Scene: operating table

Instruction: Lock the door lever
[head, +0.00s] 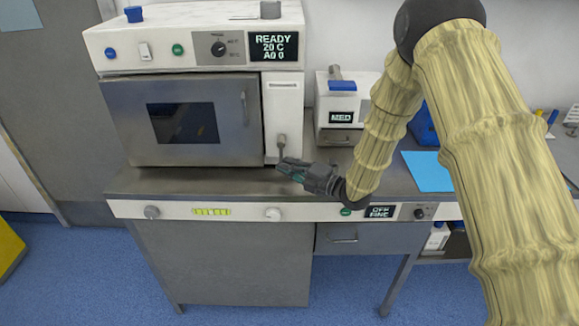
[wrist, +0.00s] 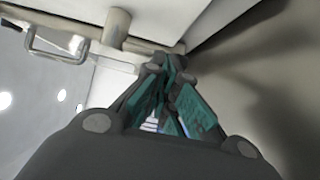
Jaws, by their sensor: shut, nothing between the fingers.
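The oven-like machine (head: 190,60) stands on the bench with its grey door (head: 245,148) closed. A small grey door lever (head: 281,144) sits low on the white panel just right of the door and hangs downward. My gripper (head: 284,167) is shut and empty just below the lever, over the bench's front. Whether it touches the lever cannot be told. In the wrist view my gripper's teal-padded fingers (wrist: 168,68) are together. A short metal cylinder (wrist: 115,28), probably the lever's hub, is up and left of them.
A vertical handle (head: 245,108) is on the door's right side. A white box labelled MED (head: 340,100) stands right of the machine, and a blue sheet (head: 428,171) lies farther right on the bench (head: 220,180). The bench top before the door is clear.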

